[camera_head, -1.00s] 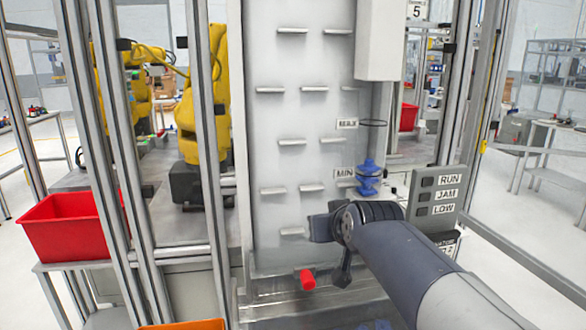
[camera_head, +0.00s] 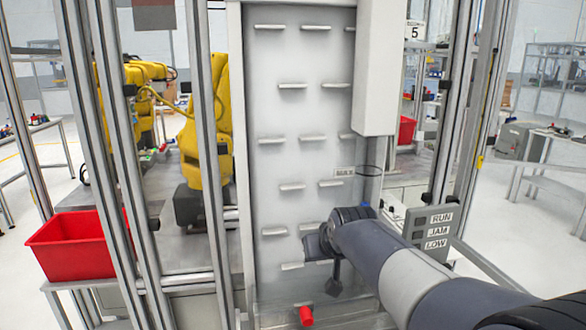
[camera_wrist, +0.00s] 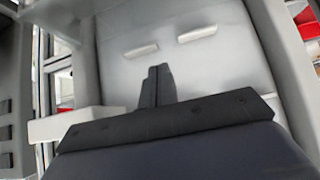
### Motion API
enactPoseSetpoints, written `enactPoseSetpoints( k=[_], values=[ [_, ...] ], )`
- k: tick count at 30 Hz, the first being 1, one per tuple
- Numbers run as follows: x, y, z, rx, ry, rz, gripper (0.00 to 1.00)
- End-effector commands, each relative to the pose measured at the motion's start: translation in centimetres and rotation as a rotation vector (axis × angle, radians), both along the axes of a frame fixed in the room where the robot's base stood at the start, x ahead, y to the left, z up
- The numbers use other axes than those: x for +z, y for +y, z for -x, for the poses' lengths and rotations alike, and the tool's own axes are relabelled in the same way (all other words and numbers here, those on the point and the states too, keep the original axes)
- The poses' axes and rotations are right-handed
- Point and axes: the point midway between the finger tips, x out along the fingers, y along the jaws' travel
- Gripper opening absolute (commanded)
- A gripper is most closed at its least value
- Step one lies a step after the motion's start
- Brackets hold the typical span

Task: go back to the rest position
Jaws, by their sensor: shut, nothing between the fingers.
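My gripper's two dark fingers (camera_wrist: 155,85) show in the wrist view, pressed together with nothing between them. They stand in front of the pale panel, and I cannot tell how far off it they are. In the head view my arm comes in from the lower right, and its dark wrist end (camera_head: 335,240) is before the lower part of the grey panel (camera_head: 300,110). The fingers themselves are hard to make out there.
The panel carries several small ledges (camera_head: 293,85). A RUN/JAM/LOW box (camera_head: 430,231) stands right of my wrist. A red bin (camera_head: 80,247) and metal posts (camera_head: 112,150) are at left. Yellow arms (camera_head: 205,120) stand behind.

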Motion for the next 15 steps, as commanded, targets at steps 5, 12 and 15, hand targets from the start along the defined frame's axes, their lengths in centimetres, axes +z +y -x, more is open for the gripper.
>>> enactPoseSetpoints(
  k=[5,12,15],
  values=[
    [0.7,0.1,-0.5,0.0,0.052,0.011,0.0],
    [0.8,0.3,-1.2,0.0,0.122,0.025,0.0],
    [0.9,0.3,-1.5,0.001,0.15,0.031,0.0]
  ],
)
